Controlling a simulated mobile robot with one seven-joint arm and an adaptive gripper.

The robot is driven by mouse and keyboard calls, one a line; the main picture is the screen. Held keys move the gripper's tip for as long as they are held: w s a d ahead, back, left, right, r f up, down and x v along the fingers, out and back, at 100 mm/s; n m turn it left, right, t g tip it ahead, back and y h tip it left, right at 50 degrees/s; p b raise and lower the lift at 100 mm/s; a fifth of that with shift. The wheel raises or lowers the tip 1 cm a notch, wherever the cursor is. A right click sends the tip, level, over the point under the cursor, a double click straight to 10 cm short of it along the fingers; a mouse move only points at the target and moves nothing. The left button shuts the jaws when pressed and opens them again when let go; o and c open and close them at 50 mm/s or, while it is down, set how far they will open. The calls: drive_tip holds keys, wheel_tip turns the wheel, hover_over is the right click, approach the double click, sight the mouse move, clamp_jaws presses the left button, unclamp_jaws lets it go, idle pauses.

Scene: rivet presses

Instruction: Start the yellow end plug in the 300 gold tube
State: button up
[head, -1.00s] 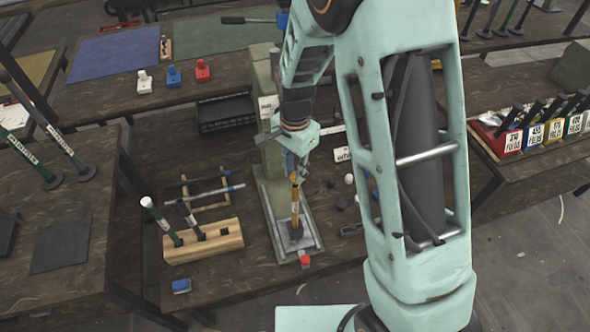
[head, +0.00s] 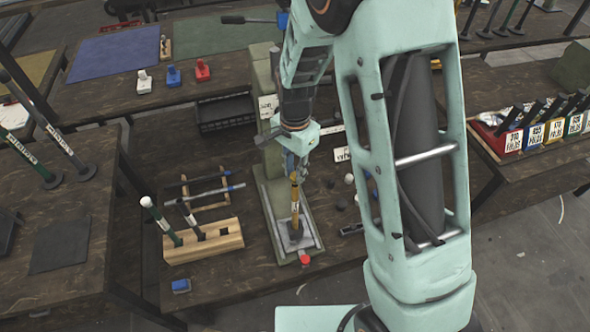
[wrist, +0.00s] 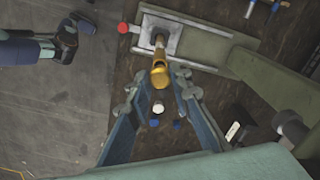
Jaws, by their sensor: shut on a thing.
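The gold tube (head: 295,218) stands upright on the grey plate (head: 313,240) of the press, with a pale label on its side. My gripper (head: 296,178) is directly above it, pointing down. In the wrist view my gripper (wrist: 159,84) has its fingers on both sides of a round yellow-gold piece, which looks like the yellow end plug (wrist: 160,76), and is shut on it. The gold tube (wrist: 160,45) extends below in line with the plug. I cannot tell whether the plug's end is inside the tube's mouth or only against it.
The green press column (head: 268,150) stands just behind. A wooden block (head: 205,243) with upright tubes is to the left, by a rack holding rods. A red knob (head: 304,260) sits at the plate's front. Small dark and white pieces lie to the right.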

drive_tip(key=shift+f+b, duration=0.75)
drive_tip(key=shift+f, duration=0.3)
drive_tip(key=o, duration=0.8)
wheel_tip(320, 180, up, 12)
drive_tip(key=shift+r, duration=0.1)
